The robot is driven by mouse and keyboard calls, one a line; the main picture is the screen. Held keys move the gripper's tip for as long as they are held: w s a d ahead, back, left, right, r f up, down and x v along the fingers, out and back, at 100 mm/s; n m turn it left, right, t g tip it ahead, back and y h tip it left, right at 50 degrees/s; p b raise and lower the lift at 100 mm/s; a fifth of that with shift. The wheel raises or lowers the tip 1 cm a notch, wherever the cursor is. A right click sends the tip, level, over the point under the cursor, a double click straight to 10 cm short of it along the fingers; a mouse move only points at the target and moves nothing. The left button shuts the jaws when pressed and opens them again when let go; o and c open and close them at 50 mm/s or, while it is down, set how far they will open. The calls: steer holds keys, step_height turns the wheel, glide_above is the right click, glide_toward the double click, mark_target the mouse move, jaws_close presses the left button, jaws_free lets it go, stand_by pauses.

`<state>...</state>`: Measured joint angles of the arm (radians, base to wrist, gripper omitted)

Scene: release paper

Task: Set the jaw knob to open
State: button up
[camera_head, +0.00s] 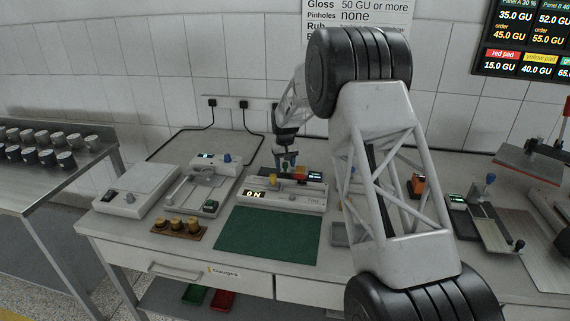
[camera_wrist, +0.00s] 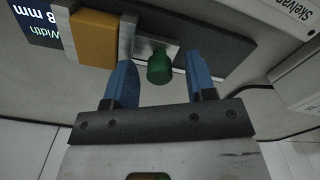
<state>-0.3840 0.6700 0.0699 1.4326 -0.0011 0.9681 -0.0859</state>
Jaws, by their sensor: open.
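A small green knob (camera_wrist: 160,68) shows in the wrist view beside a pale metal plate and an orange-yellow block (camera_wrist: 95,38). I cannot tell for sure that it is the jaw knob, and its setting is not readable. My gripper (camera_wrist: 161,62) is open, with one blue finger on each side of the knob and gaps showing between. In the head view my gripper (camera_head: 288,162) points down at the back of a pale bench device (camera_head: 285,201) with an "ON" display. The knob is not distinguishable there.
A dark display (camera_wrist: 38,20) reads "Width" and 8 mm, upside down. Left of the device stand a scale-like box (camera_head: 137,190) and another instrument (camera_head: 203,187). A holder with brown-topped cylinders (camera_head: 178,228) and a bare green mat (camera_head: 268,236) lie in front. My arm hides part of the bench.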

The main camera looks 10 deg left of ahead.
jaws_close()
stand_by(0.3)
steer(key=shift+a, duration=1.8)
jaws_free()
steer(key=shift+a, duration=0.1)
step_height(320, 180, up, 8)
steer(key=shift+f, duration=0.1)
